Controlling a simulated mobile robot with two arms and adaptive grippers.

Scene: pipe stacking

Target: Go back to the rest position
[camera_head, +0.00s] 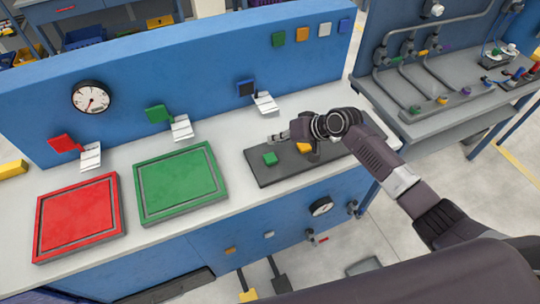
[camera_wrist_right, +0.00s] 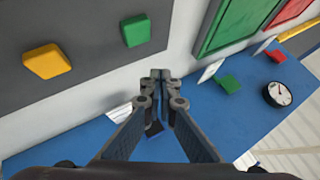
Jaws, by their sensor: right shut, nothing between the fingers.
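My right gripper (camera_head: 275,137) is shut and empty. In the head view it hangs over the bench at the rear edge of a dark grey plate (camera_head: 268,177), with the arm coming in from the right. In the right wrist view its fingertips (camera_wrist_right: 160,75) meet with nothing between them. A green block (camera_head: 270,158) and a yellow block (camera_head: 304,148) lie on the plate; the gripper is apart from both. They also show in the wrist view, the green one (camera_wrist_right: 136,31) nearer the fingers than the yellow one (camera_wrist_right: 47,62). My left gripper is not in view.
A green square tray (camera_head: 180,183) and a red square tray (camera_head: 77,218) lie on the bench to the left. A blue upright panel (camera_head: 215,75) with a gauge (camera_head: 91,97) runs behind. A grey pipe bench (camera_head: 440,113) stands at the right, across a floor gap.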

